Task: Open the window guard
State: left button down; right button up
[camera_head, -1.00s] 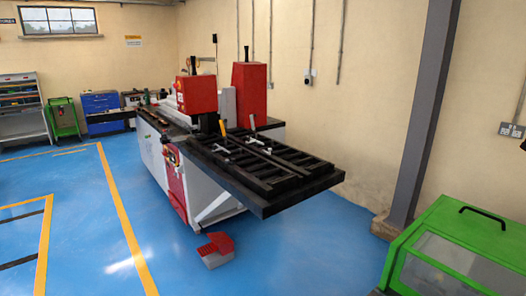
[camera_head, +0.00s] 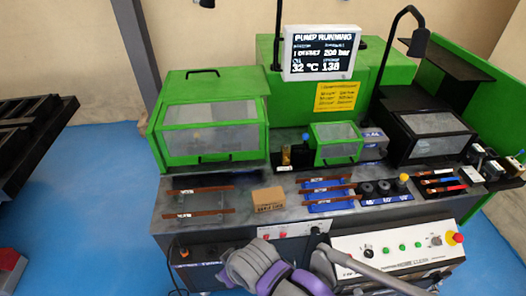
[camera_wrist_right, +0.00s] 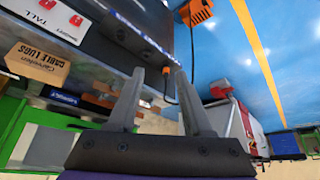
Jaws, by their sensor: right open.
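Several windowed guards show on the bench in the head view. The largest green guard (camera_head: 212,128) is at the left, with a wide clear window, a handle low on its front and another on top. It looks shut. A smaller green guard (camera_head: 336,143) stands in the middle and also looks shut. A black guard with a window (camera_head: 428,132) is at the right. In the right wrist view, a green windowed guard (camera_wrist_right: 45,143) shows at lower left. My right gripper (camera_wrist_right: 160,78) is open and empty, apart from that guard. My left gripper is not in view.
The bench holds a cardboard box (camera_head: 268,199), copper bars on blue holders (camera_head: 328,192) and black dies (camera_head: 383,188). A control panel (camera_head: 392,250) with buttons is at the front right. A screen (camera_head: 320,52) and black lamps stand above. Blue floor is free at the left.

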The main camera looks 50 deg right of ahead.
aim_at(219, 158)
jog(key=k+j+z, duration=0.1)
jog(key=z, duration=1.25)
